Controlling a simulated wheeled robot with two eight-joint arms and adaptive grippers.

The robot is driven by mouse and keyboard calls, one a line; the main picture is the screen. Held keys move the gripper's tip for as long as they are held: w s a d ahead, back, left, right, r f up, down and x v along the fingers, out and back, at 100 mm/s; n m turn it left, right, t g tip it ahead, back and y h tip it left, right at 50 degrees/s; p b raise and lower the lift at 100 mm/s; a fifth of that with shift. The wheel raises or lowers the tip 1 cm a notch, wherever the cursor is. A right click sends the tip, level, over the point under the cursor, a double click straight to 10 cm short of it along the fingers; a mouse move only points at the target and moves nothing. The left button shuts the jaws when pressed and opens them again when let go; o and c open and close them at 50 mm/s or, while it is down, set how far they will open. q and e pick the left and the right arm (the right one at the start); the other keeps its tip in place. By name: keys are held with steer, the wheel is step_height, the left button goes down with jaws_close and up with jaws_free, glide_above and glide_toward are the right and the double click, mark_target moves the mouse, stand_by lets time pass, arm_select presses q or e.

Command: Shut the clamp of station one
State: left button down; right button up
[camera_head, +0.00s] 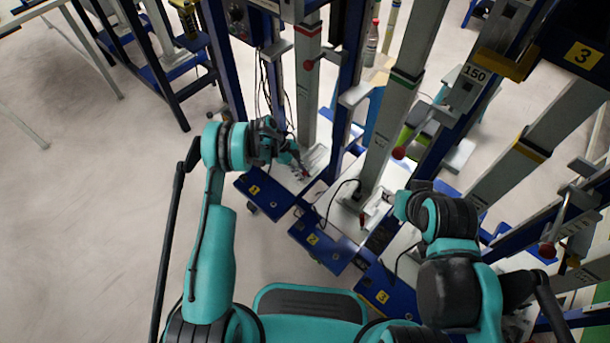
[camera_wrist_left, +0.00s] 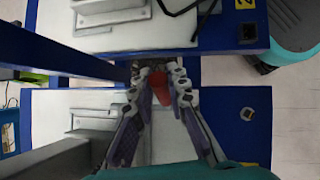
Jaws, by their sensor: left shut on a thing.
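Station one (camera_head: 254,190) is the leftmost bay in the head view, with a blue front edge and a pale top. Its clamp has a red handle (camera_wrist_left: 157,88), which shows between my fingers in the left wrist view. My left gripper (camera_head: 301,168) is low over this top, shut on the red handle; it also shows in the left wrist view (camera_wrist_left: 157,74). The clamp's arm and tip are mostly hidden by my gripper, so its angle is unclear. My right arm bends over the right side near stations two and three; its fingers are not visible.
Station two (camera_head: 312,239) and station three (camera_head: 382,297) stand to the right, close together. Tall posts rise behind the tops and crowd the space.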

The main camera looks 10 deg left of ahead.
arm_select(q)
steer(key=c, duration=1.5)
jaws_free()
steer(key=shift+o, duration=0.2)
steer(key=v, duration=1.2)
